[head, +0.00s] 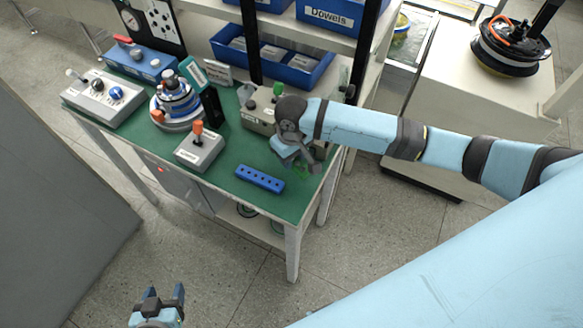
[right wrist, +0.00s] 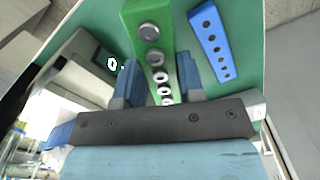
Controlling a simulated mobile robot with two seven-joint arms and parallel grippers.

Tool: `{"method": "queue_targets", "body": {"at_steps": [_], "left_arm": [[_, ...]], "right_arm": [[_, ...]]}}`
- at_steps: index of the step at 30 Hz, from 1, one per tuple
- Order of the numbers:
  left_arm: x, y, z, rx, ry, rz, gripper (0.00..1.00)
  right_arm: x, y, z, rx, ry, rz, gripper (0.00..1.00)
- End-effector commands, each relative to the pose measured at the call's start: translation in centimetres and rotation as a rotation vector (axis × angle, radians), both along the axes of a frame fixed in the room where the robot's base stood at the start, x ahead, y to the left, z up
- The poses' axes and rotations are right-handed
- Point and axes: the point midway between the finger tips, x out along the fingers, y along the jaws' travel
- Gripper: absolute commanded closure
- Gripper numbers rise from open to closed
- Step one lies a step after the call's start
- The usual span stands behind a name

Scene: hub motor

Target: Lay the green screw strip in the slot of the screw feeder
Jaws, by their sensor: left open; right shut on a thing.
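The green screw strip (right wrist: 150,40), with a row of several screw heads, is between the fingers of my right gripper (right wrist: 157,85), which is shut on it. In the head view my right gripper (head: 301,160) is over the right end of the green table, and only a little green of the strip (head: 300,173) shows below it. A grey box (head: 257,118), which looks like the screw feeder, stands just left of and behind this gripper; it also shows in the right wrist view (right wrist: 80,78). Its slot is hidden. My left gripper (head: 164,296) is open and empty, low over the floor.
A blue strip with holes (head: 260,179) lies near the table's front edge (right wrist: 212,40). A grey box with an orange-topped lever (head: 199,150) and a round blue-and-white fixture (head: 177,105) stand further left. A shelf with blue bins (head: 285,62) rises behind.

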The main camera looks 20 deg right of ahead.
Motion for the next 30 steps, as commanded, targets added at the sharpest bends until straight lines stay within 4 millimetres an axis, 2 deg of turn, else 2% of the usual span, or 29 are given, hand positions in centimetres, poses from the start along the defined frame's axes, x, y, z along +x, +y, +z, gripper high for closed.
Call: {"method": "queue_targets", "body": {"at_steps": [3,10,16,27,28,29,30], "left_arm": [[-0.1,0.1,-0.1,0.002,0.004,0.001,0.40],[-0.2,0.2,-0.2,0.004,0.007,0.003,0.40],[-0.2,0.2,0.0,0.003,0.007,0.004,0.40],[-0.1,0.2,0.1,0.003,0.006,0.004,0.40],[-0.1,0.2,0.1,0.003,0.006,0.004,0.40],[-0.1,0.2,0.1,0.003,0.005,0.004,0.40],[-0.1,0.2,0.1,0.003,0.005,0.004,0.40]], "right_arm": [[0.0,0.0,-1.6,0.000,0.001,0.001,0.90],[0.0,0.0,-3.3,-0.001,0.001,0.000,0.90],[0.0,0.0,-6.2,0.000,0.001,-0.001,0.90],[0.0,0.0,-6.7,0.000,0.000,0.000,0.90],[0.0,0.0,-6.7,0.000,0.000,0.000,0.62],[0.0,0.0,-6.7,0.000,0.000,0.000,0.55],[0.0,0.0,-6.7,0.000,-0.001,0.001,0.54]]}}
